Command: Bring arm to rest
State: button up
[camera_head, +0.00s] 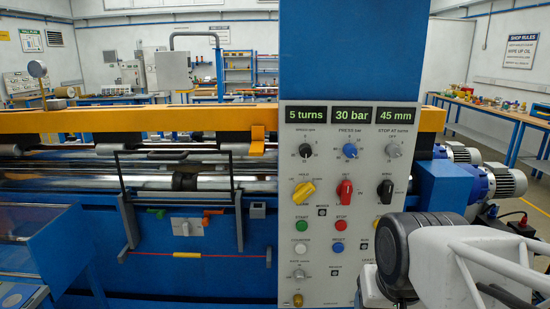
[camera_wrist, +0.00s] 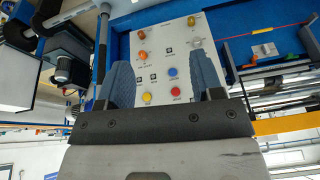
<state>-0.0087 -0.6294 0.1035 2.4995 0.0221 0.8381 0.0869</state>
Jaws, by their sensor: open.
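My gripper (camera_wrist: 162,65) shows in the wrist view with its two blue-grey fingers spread apart and nothing between them. Behind the fingers is the light control panel (camera_wrist: 181,32), seen upside down, with orange, blue, red and yellow buttons. In the head view my arm (camera_head: 445,252) is at the lower right, in front of the panel's lower right edge; my gripper cannot be made out there. The panel (camera_head: 315,190) stands upright, and its displays read "5 turns", "30 bar" and "45 mm". It carries several knobs, among them a yellow, a red and a black one.
The winder's steel rollers (camera_head: 75,184) and a black guard frame (camera_head: 180,157) lie left of the panel. A red-and-yellow bar (camera_head: 187,255) runs low in front. Blue motors (camera_head: 490,183) stand at right. Workbenches (camera_head: 505,112) line the back right.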

jog(key=s, duration=0.2)
jog(key=s+d+g, duration=0.1)
jog(key=shift+f+n, duration=0.4)
dwell(2.0)
